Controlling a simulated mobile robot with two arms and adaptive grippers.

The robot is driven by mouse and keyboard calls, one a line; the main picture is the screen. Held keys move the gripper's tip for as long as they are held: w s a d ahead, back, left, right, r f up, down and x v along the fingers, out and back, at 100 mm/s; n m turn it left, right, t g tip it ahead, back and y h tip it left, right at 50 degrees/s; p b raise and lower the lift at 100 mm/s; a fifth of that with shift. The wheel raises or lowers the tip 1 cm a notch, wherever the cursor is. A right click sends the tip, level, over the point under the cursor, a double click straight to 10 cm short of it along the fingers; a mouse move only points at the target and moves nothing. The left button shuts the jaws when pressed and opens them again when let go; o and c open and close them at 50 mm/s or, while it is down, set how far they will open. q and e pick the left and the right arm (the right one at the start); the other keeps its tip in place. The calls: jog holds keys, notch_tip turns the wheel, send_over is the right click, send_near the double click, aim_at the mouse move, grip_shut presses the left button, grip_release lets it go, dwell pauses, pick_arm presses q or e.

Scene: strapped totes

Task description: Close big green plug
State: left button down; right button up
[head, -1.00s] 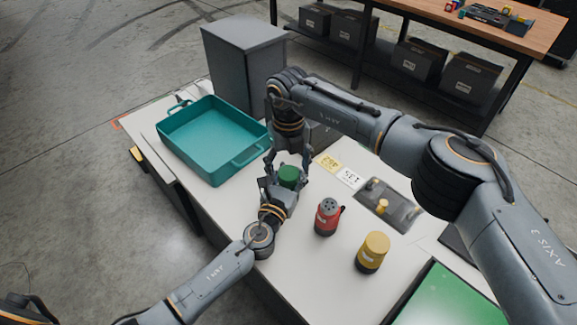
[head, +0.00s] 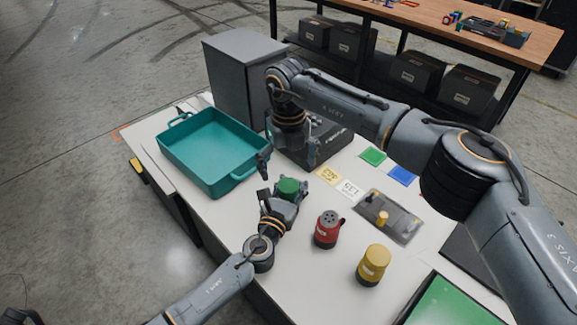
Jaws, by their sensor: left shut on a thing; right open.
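The big green plug (head: 288,186) has a round green top and stands in the left part of the white table, near the teal tray. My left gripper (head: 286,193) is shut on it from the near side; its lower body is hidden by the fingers. My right gripper (head: 266,160) is open and empty, just up and left of the plug, apart from its green top. A red plug (head: 327,230) with holes in its top stands to the right of my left gripper. A yellow plug (head: 373,264) stands nearer the front.
A teal tray (head: 183,137) is at the left and a grey box (head: 228,75) behind it. A dark device (head: 322,145), coloured cards (head: 373,156) and a grey plate with a yellow knob (head: 404,226) lie to the right. A green panel (head: 450,305) is at front right.

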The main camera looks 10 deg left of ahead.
notch_tip(320, 180, up, 12)
dwell(0.7)
pick_arm(q)
jog(key=c, duration=0.7)
grip_release()
jog(key=s, duration=0.4)
jog(key=s+a, duration=0.1)
jog(key=s, duration=0.7)
jog(key=shift+a, duration=0.3)
